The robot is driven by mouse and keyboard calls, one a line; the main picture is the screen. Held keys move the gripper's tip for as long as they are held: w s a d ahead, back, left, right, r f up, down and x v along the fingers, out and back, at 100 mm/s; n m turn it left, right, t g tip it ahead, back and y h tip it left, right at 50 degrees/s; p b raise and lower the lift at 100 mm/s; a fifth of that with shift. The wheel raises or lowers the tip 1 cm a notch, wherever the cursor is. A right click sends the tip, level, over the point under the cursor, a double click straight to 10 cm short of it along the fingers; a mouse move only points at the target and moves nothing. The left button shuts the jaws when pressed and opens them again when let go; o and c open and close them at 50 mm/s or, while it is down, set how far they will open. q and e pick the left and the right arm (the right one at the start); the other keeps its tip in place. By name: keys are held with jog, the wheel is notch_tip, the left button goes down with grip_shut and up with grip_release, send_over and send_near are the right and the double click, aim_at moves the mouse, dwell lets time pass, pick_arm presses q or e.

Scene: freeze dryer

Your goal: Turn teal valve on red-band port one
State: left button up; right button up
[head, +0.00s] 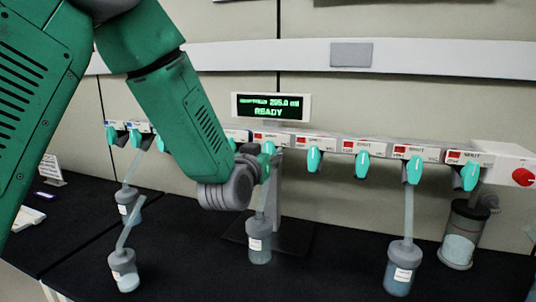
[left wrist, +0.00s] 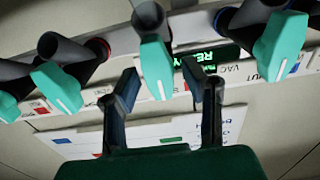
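A row of teal valves hangs from the manifold in the head view. One teal valve (head: 268,148) beside my left gripper (head: 254,165) is at a port with a red label (head: 271,138). In the left wrist view, a teal valve (left wrist: 155,66) lies between the two spread fingers of my left gripper (left wrist: 160,70); I cannot tell whether they touch it. My right gripper is not in view.
A lit READY display (head: 271,107) stands above the manifold. Flasks hang below, one under my gripper (head: 259,244) and one at right (head: 399,275). A canister (head: 460,240) and red knob (head: 523,177) are at the right end. Two tilted-tube flasks (head: 124,274) stand at left.

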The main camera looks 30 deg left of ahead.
pick_arm(q)
jog(key=shift+s, duration=0.2)
jog(key=v, duration=0.7)
jog(key=shift+f, duration=0.1)
dwell(0.4)
